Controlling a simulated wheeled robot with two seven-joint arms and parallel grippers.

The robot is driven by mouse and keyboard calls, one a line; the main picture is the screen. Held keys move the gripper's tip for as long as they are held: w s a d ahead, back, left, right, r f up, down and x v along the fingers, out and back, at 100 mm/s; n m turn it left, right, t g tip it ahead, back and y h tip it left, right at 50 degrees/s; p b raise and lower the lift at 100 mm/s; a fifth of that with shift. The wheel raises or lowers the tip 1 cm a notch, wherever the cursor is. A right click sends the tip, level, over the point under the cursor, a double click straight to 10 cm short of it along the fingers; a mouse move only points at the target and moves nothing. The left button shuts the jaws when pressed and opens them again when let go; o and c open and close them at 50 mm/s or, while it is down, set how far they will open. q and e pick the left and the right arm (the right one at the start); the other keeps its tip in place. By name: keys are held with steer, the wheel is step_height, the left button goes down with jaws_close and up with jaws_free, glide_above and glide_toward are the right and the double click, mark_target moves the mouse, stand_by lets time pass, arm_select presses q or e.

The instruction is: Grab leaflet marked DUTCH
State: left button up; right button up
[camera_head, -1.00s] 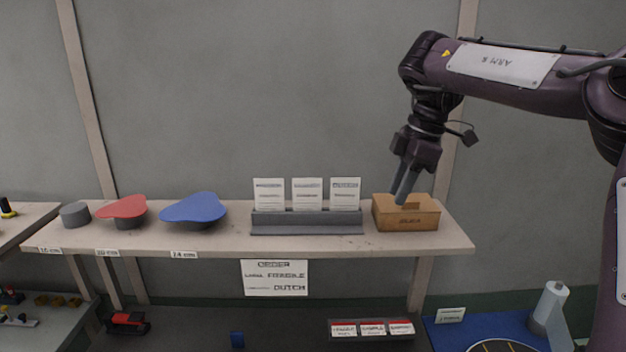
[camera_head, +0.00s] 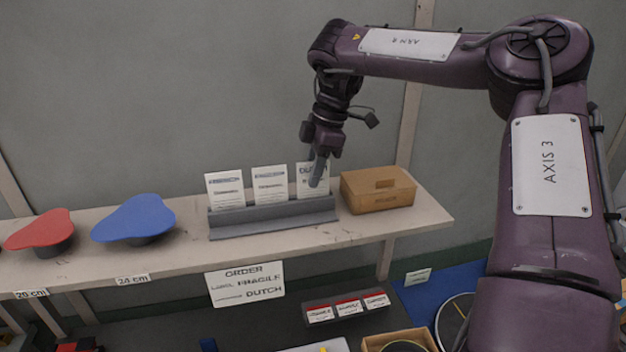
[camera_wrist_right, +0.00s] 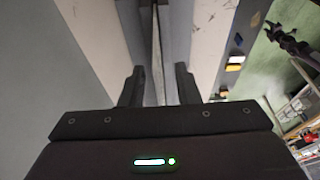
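Three white leaflets stand upright in a grey slotted holder (camera_head: 272,222) on the shelf. The rightmost leaflet (camera_head: 305,186) has a heading that looks like DUTCH, partly covered by my gripper. The headings on the left leaflet (camera_head: 225,190) and middle leaflet (camera_head: 270,184) are too small to read. My right gripper (camera_head: 316,182) points down at the rightmost leaflet, overlapping its right part. In the right wrist view my right gripper (camera_wrist_right: 158,88) is open, its two fingers apart, with a thin pale upright edge between them, apparently the leaflet seen edge-on. My left gripper is not in view.
A brown box (camera_head: 378,190) stands just right of the holder. A dark tray with red-topped labels (camera_head: 347,308) is lower down.

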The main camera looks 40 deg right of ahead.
steer(key=shift+w+a+f, duration=0.15)
steer(key=shift+f, duration=0.35)
steer(key=shift+w+f, duration=0.1)
steer(key=shift+f, duration=0.15)
steer(key=shift+c, duration=0.6)
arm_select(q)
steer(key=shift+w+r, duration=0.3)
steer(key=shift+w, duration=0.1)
arm_select(e)
jaws_close()
